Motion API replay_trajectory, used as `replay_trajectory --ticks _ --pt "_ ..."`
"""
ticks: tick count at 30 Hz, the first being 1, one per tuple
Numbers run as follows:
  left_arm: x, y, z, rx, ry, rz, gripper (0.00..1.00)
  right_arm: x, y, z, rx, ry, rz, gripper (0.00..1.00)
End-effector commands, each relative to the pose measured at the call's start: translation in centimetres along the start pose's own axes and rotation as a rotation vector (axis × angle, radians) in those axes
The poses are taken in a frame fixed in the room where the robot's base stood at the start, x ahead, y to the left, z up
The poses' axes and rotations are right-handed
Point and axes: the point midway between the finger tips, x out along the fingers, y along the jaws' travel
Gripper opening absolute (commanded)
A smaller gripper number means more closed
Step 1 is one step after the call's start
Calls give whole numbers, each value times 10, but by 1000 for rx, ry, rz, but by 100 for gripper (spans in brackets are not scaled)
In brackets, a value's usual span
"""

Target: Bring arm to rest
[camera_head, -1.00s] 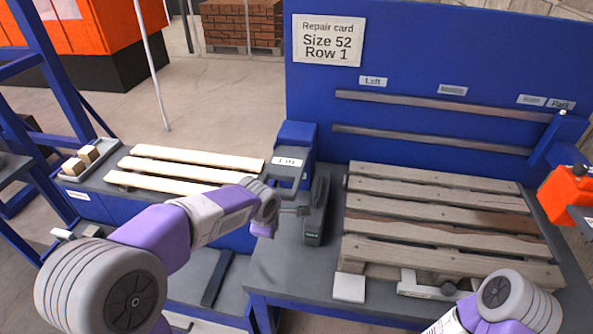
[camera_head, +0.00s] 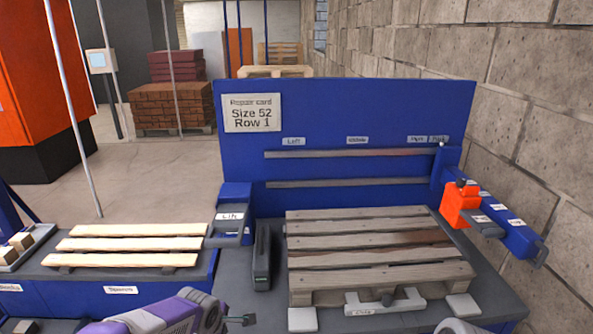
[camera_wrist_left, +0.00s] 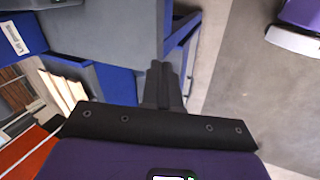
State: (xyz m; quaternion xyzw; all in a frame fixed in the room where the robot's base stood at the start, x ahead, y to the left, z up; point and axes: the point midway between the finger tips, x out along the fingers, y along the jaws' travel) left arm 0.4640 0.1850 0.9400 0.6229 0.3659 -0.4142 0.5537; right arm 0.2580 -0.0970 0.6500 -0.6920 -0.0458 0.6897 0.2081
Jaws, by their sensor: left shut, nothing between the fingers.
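My left gripper (camera_head: 245,320) is low at the bottom of the head view, in front of the bench and below the dark upright box. In the left wrist view its fingers (camera_wrist_left: 165,85) are together with nothing between them, above the floor beside blue and grey bench parts. My left forearm, purple and white, comes in along the bottom edge. Only a rounded pale piece of my right arm shows at the bottom right. My right gripper is outside both views.
A weathered pallet (camera_head: 375,250) lies on the bench before a blue back panel (camera_head: 350,110) with a repair card (camera_head: 252,113). New boards (camera_head: 130,244) lie on the left bench. A dark upright box (camera_head: 262,255) stands between. An orange tool (camera_head: 462,205) hangs right, near a block wall (camera_head: 535,130).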

Motion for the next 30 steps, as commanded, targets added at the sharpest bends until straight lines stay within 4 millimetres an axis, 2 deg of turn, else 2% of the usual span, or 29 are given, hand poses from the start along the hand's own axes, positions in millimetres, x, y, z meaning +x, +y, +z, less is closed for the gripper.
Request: replay_trajectory --ticks 7,11,15,18,21,24,27,30 --pt "59 -40 19 246 -64 -67 0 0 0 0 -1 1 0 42" --pt "98 -78 32 416 -130 -106 0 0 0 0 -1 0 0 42" --pt "144 -138 53 633 -242 -134 0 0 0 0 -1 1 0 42" --pt "167 -184 71 776 -328 -131 0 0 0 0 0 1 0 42" --pt "181 -225 88 899 -405 -111 0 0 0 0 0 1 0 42" --pt "186 -256 104 994 -463 -82 0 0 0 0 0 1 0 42" --pt "188 -277 114 1062 -500 -56 0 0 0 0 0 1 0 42" --pt "187 -287 121 1101 -518 -38 0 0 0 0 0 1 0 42"
